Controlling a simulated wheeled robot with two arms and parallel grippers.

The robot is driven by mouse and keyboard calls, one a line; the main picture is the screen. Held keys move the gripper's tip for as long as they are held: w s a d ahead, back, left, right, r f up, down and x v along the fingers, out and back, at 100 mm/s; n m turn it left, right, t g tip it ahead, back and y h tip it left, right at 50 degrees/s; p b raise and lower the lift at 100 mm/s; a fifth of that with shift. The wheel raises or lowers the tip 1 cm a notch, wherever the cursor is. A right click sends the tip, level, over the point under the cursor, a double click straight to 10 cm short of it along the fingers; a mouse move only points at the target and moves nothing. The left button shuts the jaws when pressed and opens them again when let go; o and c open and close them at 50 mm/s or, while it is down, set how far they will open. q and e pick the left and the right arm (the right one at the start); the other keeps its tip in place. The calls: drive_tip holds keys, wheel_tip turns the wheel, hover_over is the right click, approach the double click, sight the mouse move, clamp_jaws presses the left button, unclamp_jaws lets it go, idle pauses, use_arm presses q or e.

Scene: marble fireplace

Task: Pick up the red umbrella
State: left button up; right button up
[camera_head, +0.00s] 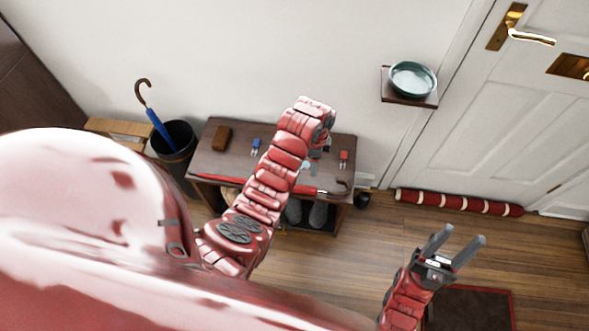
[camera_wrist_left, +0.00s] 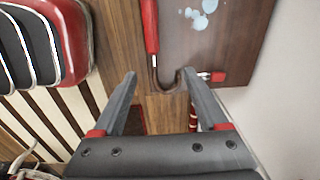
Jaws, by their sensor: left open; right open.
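The red umbrella (camera_head: 225,181) lies along the front edge of the dark wooden bench (camera_head: 200,160), with its brown hooked handle (camera_head: 340,187) at the right end. My left arm crosses over its middle and hides part of it. My left gripper is mostly hidden behind its wrist in the head view. In the left wrist view my left gripper (camera_wrist_left: 158,76) is open, and the hook of the handle (camera_wrist_left: 165,82) shows between its fingertips. I cannot tell if they touch. The red shaft (camera_wrist_left: 150,25) runs up from the hook. My right gripper (camera_head: 464,237) is open and empty above the floor.
A blue umbrella (camera_head: 158,128) stands in a black bin (camera_head: 177,160) left of the bench. A brown case (camera_head: 221,138), a blue item (camera_head: 255,144) and a red item (camera_head: 343,157) lie on the bench. A shelf with a teal bowl (camera_head: 413,78) is on the wall. Shoes (camera_head: 316,214) sit below.

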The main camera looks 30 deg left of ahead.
use_arm(q)
drive_tip(key=shift+g, duration=0.4)
drive_tip(key=f+b, duration=0.2)
drive_tip(key=s+f+b, duration=0.1)
drive_tip(key=f+b, duration=0.4)
drive_tip(key=shift+s+d+f+b, duration=0.15)
drive_tip(key=shift+d+f+b, duration=0.05)
drive_tip(key=shift+f+b, duration=0.15)
wheel_tip(320, 180, down, 3)
drive_tip(key=shift+f+p, duration=0.1)
drive_tip(key=shift+p, duration=0.5)
drive_tip(key=shift+d+f, duration=0.15)
drive_tip(key=shift+f, duration=2.8)
clamp_jaws()
